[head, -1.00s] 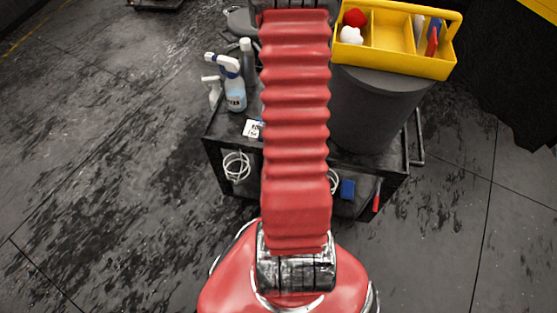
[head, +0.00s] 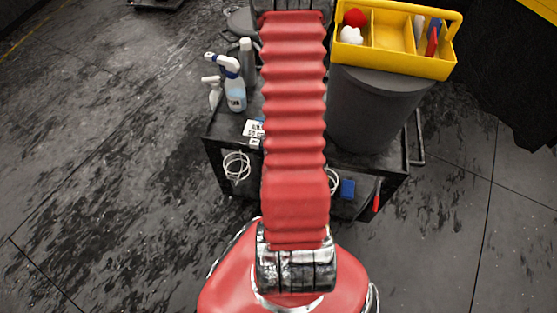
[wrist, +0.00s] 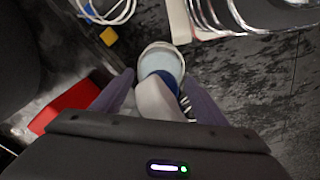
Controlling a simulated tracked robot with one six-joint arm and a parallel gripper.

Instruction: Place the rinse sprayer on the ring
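In the wrist view, a white and blue sprayer (wrist: 155,97), taken as the rinse sprayer, stands out between the two fingers of my gripper (wrist: 160,78). The fingertips appear to press its sides. Its white top is close to my palm, with a blue band and a pale round end beyond. In the head view my arm hides my gripper and this sprayer. I cannot make out the ring for certain; curved chrome bars (wrist: 215,22) show at the top of the wrist view.
A dark cart (head: 215,148) carries another spray bottle (head: 234,92), a grey can (head: 247,62) and a grey bin (head: 370,112). A yellow caddy (head: 395,60) sits on the bin. A white coiled cable (head: 236,166) hangs at the cart's side. The floor at left is clear.

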